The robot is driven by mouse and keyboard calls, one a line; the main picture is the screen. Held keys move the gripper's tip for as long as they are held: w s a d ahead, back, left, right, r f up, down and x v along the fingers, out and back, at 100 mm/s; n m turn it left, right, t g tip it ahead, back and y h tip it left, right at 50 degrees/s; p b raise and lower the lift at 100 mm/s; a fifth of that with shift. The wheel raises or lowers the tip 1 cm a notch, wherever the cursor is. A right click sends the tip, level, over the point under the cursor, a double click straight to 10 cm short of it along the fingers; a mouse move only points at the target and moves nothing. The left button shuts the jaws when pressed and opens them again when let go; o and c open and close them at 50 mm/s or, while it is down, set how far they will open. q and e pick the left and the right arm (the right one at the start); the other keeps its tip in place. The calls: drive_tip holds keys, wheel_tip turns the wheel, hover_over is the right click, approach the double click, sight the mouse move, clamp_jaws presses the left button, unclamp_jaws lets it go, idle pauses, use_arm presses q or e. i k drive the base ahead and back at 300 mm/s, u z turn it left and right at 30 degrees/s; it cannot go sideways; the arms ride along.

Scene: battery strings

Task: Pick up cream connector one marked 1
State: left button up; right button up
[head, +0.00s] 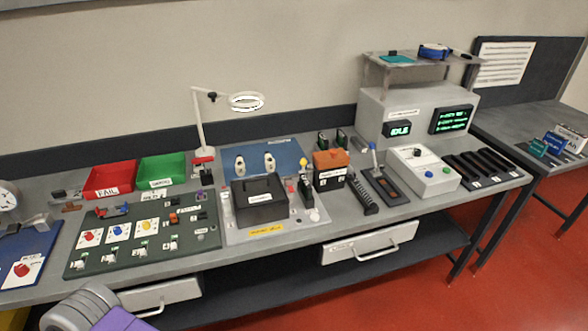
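Several small cream connectors sit in a row along the front of the dark green board (205,250) on the left part of the bench. The leftmost cream connector (78,264) is near the board's front left corner. Another cream connector (110,256) is just right of it. Their marks are too small to read, so I cannot tell for sure which is marked 1. Neither of my grippers is in view; only a grey and purple part of my arm shows at the bottom left, in front of the bench.
Behind the board stand a red FAIL tray (110,177) and a green tray (163,168). Right of it are a black box (258,203) and a magnifier lamp (201,130). A blue mat (40,240) lies to its left. Drawers (368,245) hang under the bench front.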

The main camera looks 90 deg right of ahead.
sight(270, 160)
drive_tip(key=z, duration=2.85)
